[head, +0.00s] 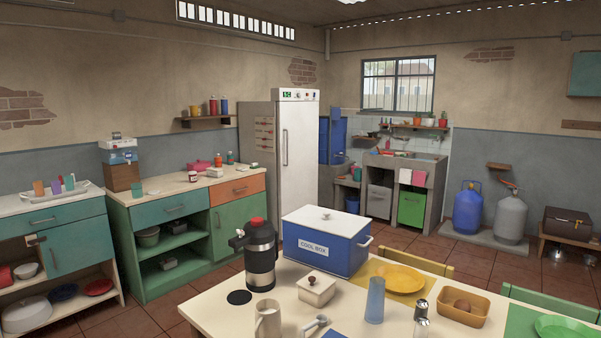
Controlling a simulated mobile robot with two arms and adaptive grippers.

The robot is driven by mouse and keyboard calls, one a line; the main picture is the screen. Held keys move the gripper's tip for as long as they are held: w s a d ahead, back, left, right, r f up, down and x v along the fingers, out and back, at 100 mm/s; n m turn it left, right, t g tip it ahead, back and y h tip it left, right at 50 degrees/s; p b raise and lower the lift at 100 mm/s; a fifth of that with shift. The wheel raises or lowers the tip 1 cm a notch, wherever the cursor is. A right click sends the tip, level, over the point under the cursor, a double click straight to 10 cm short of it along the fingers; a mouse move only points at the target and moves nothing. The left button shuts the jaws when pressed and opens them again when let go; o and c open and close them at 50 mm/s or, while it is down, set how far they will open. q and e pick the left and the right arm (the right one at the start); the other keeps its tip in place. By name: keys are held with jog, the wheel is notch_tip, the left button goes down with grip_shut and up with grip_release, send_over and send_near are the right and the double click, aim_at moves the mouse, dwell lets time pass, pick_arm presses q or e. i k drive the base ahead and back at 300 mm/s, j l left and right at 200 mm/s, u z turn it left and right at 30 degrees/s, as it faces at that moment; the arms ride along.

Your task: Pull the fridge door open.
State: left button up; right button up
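The fridge (298,160) is a tall white cabinet against the back wall, right of the green and orange counter. Its door is shut, with a small display panel (299,95) along the top. A long vertical handle (285,147) runs down the left part of the door. The lower part of the door is hidden behind the blue cool box on the table. Neither of my grippers shows in the head view.
A table (215,312) with a blue cool box (325,243), a dark flask (259,255) and dishes stands in the foreground, between me and the fridge. The green counter (150,225) stands left of the fridge. Tiled floor (205,285) shows between counter and table.

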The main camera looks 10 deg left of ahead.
aim_at(298, 122)
jog(key=i+j+u, duration=0.25)
jog(key=j+u, duration=0.15)
jog(key=i+j+u, duration=1.1)
jog(key=i+u, duration=0.65)
jog(key=i+z, duration=0.3)
jog(key=i, duration=0.2)
jog(key=i+z, duration=0.25)
jog(key=i, duration=0.25)
jog(key=i+j+z, duration=0.3)
jog(key=i, duration=0.15)
jog(key=i+j+z, duration=0.3)
jog(key=i, duration=0.2)
jog(key=i+l+z, duration=0.3)
jog(key=z, duration=0.15)
jog(key=i+l+z, duration=0.15)
jog(key=i+z, duration=0.75)
jog(key=i+j+z, duration=0.2)
jog(key=i+z, duration=0.2)
jog(key=i, duration=0.7)
jog(key=i+l+u, duration=0.1)
jog(key=i, duration=0.6)
jog(key=i+l, duration=0.15)
jog(key=i, duration=0.5)
